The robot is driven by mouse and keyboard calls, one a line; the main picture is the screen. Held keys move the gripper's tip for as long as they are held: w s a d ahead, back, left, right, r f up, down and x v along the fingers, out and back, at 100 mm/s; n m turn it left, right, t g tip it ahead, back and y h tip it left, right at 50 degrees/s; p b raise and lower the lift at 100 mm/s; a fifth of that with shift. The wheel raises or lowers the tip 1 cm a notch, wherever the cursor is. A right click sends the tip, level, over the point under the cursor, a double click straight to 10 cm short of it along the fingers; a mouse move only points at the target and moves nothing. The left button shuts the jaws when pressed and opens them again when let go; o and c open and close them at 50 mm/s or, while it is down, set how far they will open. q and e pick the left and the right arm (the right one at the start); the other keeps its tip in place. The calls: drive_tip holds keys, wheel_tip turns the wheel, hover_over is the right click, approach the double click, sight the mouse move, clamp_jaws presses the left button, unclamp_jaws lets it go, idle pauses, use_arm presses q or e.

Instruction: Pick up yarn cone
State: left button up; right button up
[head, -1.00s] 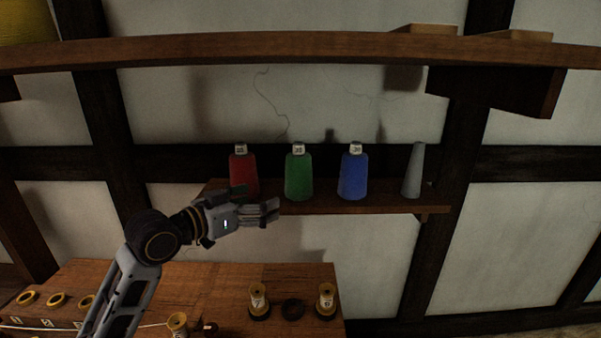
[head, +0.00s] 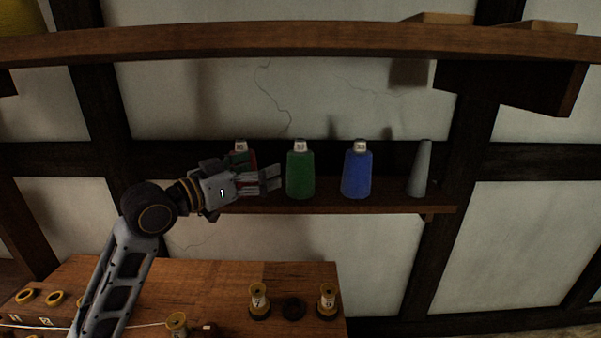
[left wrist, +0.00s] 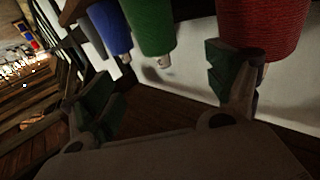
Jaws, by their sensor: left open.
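Several yarn cones stand upright in a row on a wooden wall shelf (head: 390,203): a red cone (head: 251,157), a green cone (head: 300,175) and a blue cone (head: 357,175). A bare grey cone (head: 420,169) stands at the right. My left gripper (head: 272,180) is open in front of the red cone and hides most of it. In the left wrist view the cones appear upside down. There the red cone (left wrist: 268,35) is beside and partly behind one finger. The green cone (left wrist: 150,25) shows beyond the gap between the open fingers (left wrist: 160,85).
A long wooden beam (head: 330,45) crosses above the shelf. Below is a wooden bench (head: 230,280) with yellow spools (head: 258,297) and rings. The wall behind is pale plaster with dark timbers.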

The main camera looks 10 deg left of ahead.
sight(291, 157)
use_arm(q)
drive_tip(key=p+x, duration=0.1)
drive_tip(key=x, duration=0.5)
drive_tip(key=shift+w+d, duration=0.1)
drive_tip(key=shift+w, duration=0.15)
drive_tip(key=shift+w+d+p, duration=0.3)
drive_tip(key=shift+w+d, duration=0.05)
drive_tip(key=shift+w, duration=0.1)
use_arm(e)
drive_tip(key=a+r, duration=0.1)
drive_tip(key=a, duration=0.1)
drive_tip(key=shift+s+a+r, duration=0.35)
drive_tip(key=shift+s+a, duration=0.05)
drive_tip(key=shift+d, duration=0.1)
use_arm(q)
drive_tip(key=shift+w+d, duration=0.1)
drive_tip(key=shift+w, duration=0.1)
drive_tip(key=shift+w+d, duration=0.35)
drive_tip(key=shift+w, duration=0.2)
drive_tip(key=shift+p+x, duration=0.6)
drive_tip(key=shift+x, duration=1.25)
use_arm(e)
drive_tip(key=shift+d+r, duration=0.5)
drive_tip(key=shift+r, duration=0.1)
